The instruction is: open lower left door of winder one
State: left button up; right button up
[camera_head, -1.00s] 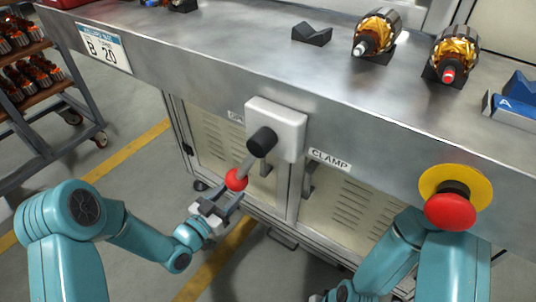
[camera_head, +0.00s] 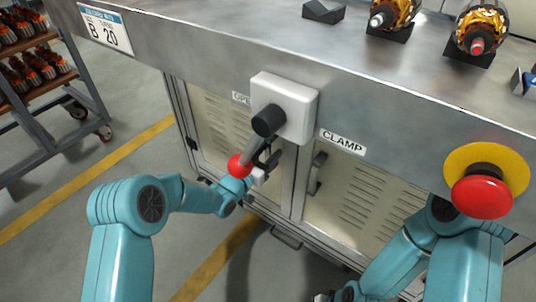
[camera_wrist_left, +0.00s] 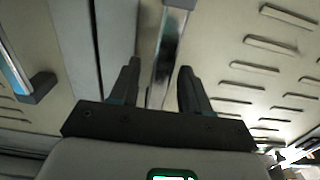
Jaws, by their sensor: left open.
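The lower left door (camera_head: 212,125) is a cream louvred panel under the steel bench, and it looks shut. My left gripper (camera_head: 266,168) is at that door's right edge, partly hidden behind the lever's red ball. In the left wrist view my left gripper (camera_wrist_left: 157,75) is open, with a dark upright handle (camera_wrist_left: 166,60) between its fingers. This appears to be the left door's handle; I cannot tell whether the fingers touch it. Louvres (camera_wrist_left: 270,70) show to its right. My right gripper (camera_head: 322,297) barely shows at the bottom edge, its fingers unclear.
The clamp lever's red ball (camera_head: 239,166) hangs close by my left gripper, below a white box (camera_head: 297,103). The neighbouring right door (camera_head: 365,200) has its own handle (camera_head: 317,173). A red stop button (camera_head: 482,197) is at right. A parts cart (camera_head: 50,120) stands at left, with open floor between.

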pick_arm(q)
jog(key=shift+w+d, duration=0.1)
grip_shut()
